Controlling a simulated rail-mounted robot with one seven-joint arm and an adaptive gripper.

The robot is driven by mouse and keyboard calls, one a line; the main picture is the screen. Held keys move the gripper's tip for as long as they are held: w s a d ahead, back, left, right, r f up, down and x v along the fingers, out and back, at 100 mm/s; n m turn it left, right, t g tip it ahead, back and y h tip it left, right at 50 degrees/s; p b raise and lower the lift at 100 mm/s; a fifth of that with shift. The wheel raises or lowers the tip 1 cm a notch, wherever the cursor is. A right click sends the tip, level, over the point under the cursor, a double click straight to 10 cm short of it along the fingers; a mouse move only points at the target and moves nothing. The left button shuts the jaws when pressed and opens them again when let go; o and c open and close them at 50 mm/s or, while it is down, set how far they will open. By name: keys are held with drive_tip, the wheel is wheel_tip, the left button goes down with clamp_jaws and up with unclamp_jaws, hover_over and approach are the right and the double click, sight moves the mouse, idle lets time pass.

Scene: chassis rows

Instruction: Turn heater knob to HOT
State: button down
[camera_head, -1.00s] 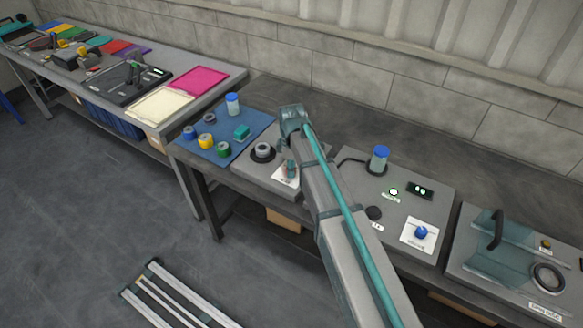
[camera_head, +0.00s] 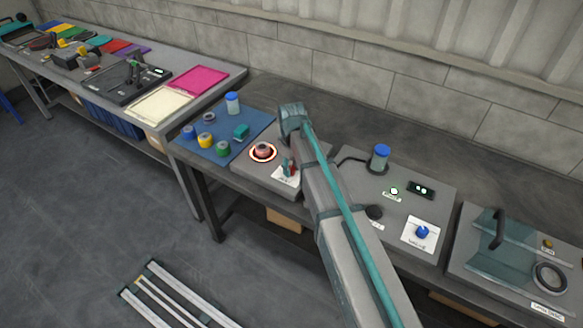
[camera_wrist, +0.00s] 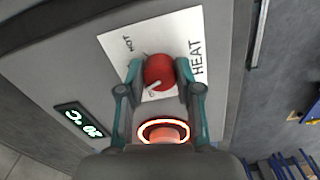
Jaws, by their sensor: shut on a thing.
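The red heater knob (camera_wrist: 160,72) sits on a white card (camera_wrist: 118,45) marked HOT and HEAT in the wrist view. My gripper (camera_wrist: 159,76) is shut on the knob, one finger on each side. A pale pointer mark shows at the knob's lower left; which label it lines up with is hard to tell. The heater ring (camera_wrist: 165,130) glows orange-red around a pinkish piece, partly hidden by my gripper's body. In the head view the glowing ring (camera_head: 253,156) lies left of the knob, and my arm partly covers the knob area.
A lit display (camera_wrist: 82,120) is on the heater panel. In the head view a blue mat (camera_head: 222,158) with several small jars lies to the left. A panel with a blue knob (camera_head: 421,232) and a blue-capped jar (camera_head: 380,158) stands to the right.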

drive_tip(key=m, duration=0.4)
drive_tip(key=shift+a+m, duration=0.1)
drive_tip(key=shift+m, duration=0.2)
drive_tip(key=m, duration=0.3)
drive_tip(key=shift+m, duration=0.4)
drive_tip(key=m, duration=0.4)
drive_tip(key=shift+a+b, duration=0.1)
drive_tip(key=shift+b, duration=0.2)
drive_tip(key=shift+m, duration=1.8)
drive_tip(key=c, duration=0.8)
unclamp_jaws()
drive_tip(key=shift+o, duration=0.2)
drive_tip(key=shift+r, duration=0.1)
